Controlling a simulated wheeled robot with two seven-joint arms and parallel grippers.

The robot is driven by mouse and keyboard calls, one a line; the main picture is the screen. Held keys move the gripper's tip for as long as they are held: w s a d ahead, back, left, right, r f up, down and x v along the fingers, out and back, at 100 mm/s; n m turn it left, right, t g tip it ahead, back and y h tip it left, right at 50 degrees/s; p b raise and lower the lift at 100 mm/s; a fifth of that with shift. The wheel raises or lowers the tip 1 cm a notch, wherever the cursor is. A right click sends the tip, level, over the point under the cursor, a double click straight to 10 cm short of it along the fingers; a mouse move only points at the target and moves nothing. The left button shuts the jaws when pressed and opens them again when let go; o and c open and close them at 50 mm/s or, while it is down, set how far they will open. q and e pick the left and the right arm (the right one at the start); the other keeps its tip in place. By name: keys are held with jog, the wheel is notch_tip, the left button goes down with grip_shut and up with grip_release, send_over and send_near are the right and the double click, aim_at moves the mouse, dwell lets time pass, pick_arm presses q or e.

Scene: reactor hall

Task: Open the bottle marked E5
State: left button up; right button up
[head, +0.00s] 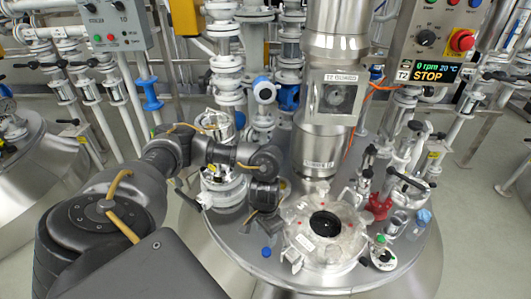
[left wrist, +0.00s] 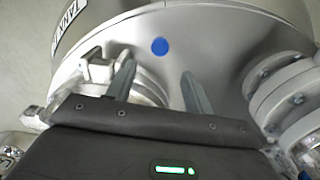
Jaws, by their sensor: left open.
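No marking E5 is legible on anything in view. A small blue round cap (head: 266,252) sits on the steel vessel lid (head: 235,245), left of the open manway. A blue round top, seemingly the same cap, also shows in the left wrist view (left wrist: 159,46), beyond the fingertips and between their lines. My left gripper (head: 258,215) points down over the lid, behind the blue cap in the head view. Its two fingers (left wrist: 160,85) are apart with nothing between them. Its fingertips are hard to make out in the head view. My right gripper is not in view.
The manway flange (head: 325,232) with a dark opening stands right of the blue cap. A white pipe flange (head: 222,188) is close left of my gripper. A steel column (head: 320,140) rises behind. A green-capped item (head: 380,240) and a red fitting (head: 379,206) are at right.

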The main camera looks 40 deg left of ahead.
pick_arm(q)
jog(key=d+r+m+t+h, duration=0.1)
jog(key=d+m+t+h, duration=0.2)
jog(key=d, duration=1)
jog(key=d+r+m+t+h, duration=0.1)
jog(key=d+r+t+h, duration=0.2)
jog(key=d, duration=1.1)
jog(key=s+a+f+n+g+y, duration=0.1)
jog(key=s+a+f+n+y, duration=0.1)
jog(key=s+a+f, duration=0.3)
jog(key=s+a+f+n+g+y, duration=0.1)
jog(key=s+a+f+y, duration=0.3)
jog(key=s+a, duration=0.5)
jog(key=a+f, duration=0.1)
jog(key=a, duration=0.2)
jog(key=shift+s+n+g+p, duration=0.3)
jog(key=shift+s+n, duration=0.1)
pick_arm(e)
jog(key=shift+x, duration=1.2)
